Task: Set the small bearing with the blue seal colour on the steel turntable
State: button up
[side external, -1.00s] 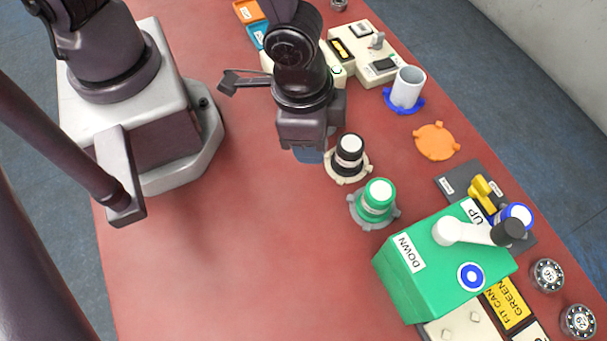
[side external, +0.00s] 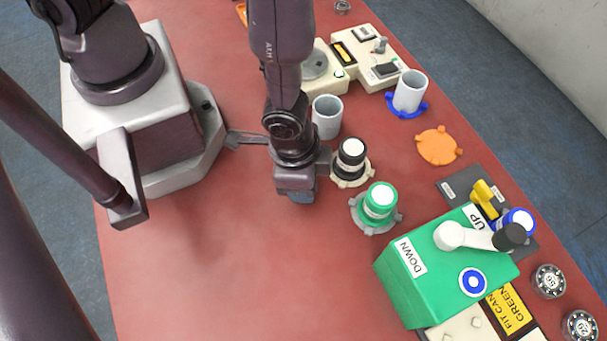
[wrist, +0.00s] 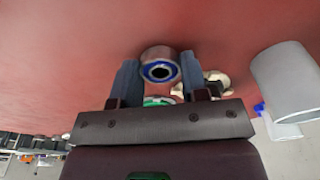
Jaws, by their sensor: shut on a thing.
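My gripper (side external: 301,197) is in the middle of the table in the side view, left of the black canister. In the wrist view its two blue-grey fingers (wrist: 159,78) are shut on a small bearing (wrist: 152,54), a metal ring with a blue seal around a dark bore. The bearing is hidden in the side view. The steel turntable (side external: 314,64), a grey disc on a cream base, is farther up the table, partly covered by my arm.
A grey cup (side external: 327,116) stands between my gripper and the turntable. A black canister (side external: 350,158), a green canister (side external: 380,201) and a green lever box (side external: 440,265) are to the right. The red table left of and below my gripper is clear.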

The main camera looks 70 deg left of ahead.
jog(key=shift+f, duration=0.15)
jog(key=o, duration=0.9)
jog(key=shift+o, duration=0.2)
notch_tip(320, 180, up, 12)
jog(key=s, duration=0.1)
jog(key=w+a+r+n+t, duration=0.1)
jog(key=w+a+r+n, duration=0.1)
jog(key=a+r, duration=0.4)
jog(key=w+a+r+n+t+h, duration=0.1)
jog(key=w+a+r+n, duration=0.1)
jog(key=a+r, duration=0.5)
notch_tip(320, 180, up, 5)
jog(key=shift+w+a+f+t, duration=0.15)
jog(key=shift+w+a+t, duration=0.05)
jog(key=shift+t, duration=0.2)
jog(key=shift+o, duration=0.5)
jog(key=s+a+r+n+t+y, duration=0.1)
jog(key=s+a+r+n, duration=0.1)
jog(key=a+r, duration=0.3)
jog(key=shift+s+a+r+t+y, duration=0.15)
jog(key=shift+s+a+t+y, duration=0.2)
jog(key=shift+s+a, duration=0.4)
